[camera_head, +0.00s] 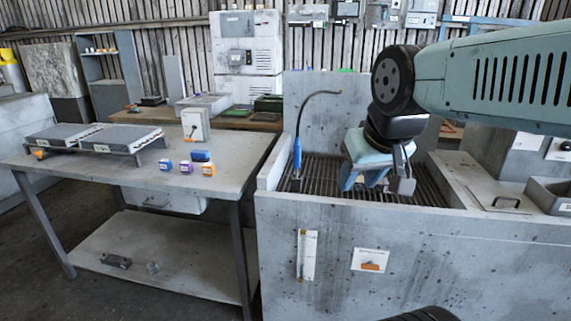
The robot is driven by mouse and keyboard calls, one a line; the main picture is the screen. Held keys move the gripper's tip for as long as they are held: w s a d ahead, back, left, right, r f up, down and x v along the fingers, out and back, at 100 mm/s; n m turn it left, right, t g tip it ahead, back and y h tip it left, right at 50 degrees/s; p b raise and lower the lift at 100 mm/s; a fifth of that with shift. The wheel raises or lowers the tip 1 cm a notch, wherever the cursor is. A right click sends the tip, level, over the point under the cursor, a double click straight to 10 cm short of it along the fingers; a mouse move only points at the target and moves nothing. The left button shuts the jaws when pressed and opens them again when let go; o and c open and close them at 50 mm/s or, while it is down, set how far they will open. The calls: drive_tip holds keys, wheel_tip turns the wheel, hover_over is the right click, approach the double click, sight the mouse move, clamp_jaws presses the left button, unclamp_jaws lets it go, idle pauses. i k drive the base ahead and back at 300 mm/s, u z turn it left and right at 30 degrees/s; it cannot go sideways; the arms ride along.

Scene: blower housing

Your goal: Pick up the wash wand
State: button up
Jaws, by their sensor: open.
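The wash wand (297,153) stands upright at the left end of the grey wash basin (330,225). It has a blue handle and a thin dark tube that rises and curves over to the right. Its lower end meets a small dark base near the slatted grating. My gripper (376,184) hangs over the grating (328,172), to the right of the wand and apart from it. The jaws are open and point down, and I see nothing between them. My arm reaches in from the right and covers part of the basin's back wall.
A steel table (225,168) stands left of the basin, with finned panels (120,138), small coloured boxes (201,156) and a switch box (195,125) on it. The basin's front wall and raised back panel (310,85) bound the grating. Free space lies between wand and gripper.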

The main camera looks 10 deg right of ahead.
sight(297, 145)
drive_tip(key=z, duration=0.15)
drive_tip(key=i, duration=0.9)
drive_tip(key=u, duration=0.1)
